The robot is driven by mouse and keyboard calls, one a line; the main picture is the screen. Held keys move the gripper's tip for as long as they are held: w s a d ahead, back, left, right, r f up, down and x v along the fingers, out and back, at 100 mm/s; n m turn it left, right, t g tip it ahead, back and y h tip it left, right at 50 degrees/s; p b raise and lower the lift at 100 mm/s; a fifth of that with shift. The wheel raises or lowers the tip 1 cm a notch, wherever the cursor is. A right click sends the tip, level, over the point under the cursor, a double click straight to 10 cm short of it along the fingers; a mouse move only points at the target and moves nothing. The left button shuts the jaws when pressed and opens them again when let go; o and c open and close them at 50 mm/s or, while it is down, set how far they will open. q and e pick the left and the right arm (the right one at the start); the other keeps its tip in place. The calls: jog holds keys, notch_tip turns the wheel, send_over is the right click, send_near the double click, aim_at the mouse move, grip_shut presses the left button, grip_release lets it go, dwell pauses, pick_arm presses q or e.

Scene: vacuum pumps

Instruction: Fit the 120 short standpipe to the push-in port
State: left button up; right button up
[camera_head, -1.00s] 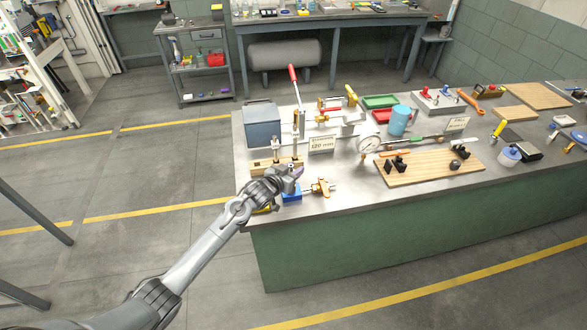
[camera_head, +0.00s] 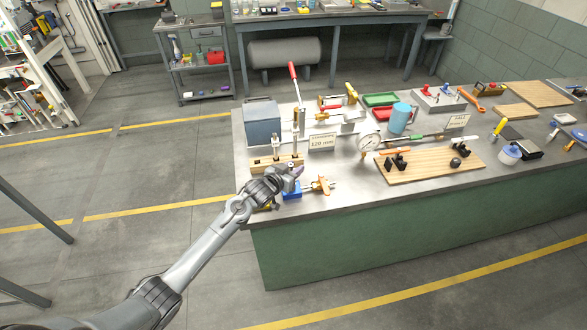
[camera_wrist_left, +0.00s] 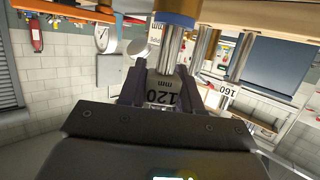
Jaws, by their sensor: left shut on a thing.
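My left gripper (camera_wrist_left: 160,88) is shut on the short standpipe (camera_wrist_left: 168,52), a shiny metal tube with a "120 mm" tag between the fingers; the wrist picture is upside down. The far end of the tube meets a blue and brass collar (camera_wrist_left: 178,15); I cannot tell whether it is inside or only touching. In the head view the left gripper (camera_head: 295,173) is just above the blue block (camera_head: 292,190) with brass fittings at the bench's near left corner. The standpipe is hidden there by the gripper. My right gripper is not in view.
A grey-blue box (camera_head: 262,124), a pressure gauge (camera_head: 369,143) and a wooden board (camera_head: 430,168) are nearby. The bench's front edge is close.

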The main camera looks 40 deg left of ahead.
pick_arm(q)
jog(key=shift+f, duration=0.1)
jog(key=o, duration=1.1)
jog(key=shift+s, duration=0.6)
jog(key=v, duration=0.9)
jog(key=shift+s+r+p, duration=0.25)
jog(key=shift+p, duration=0.2)
jog(key=shift+d, duration=0.1)
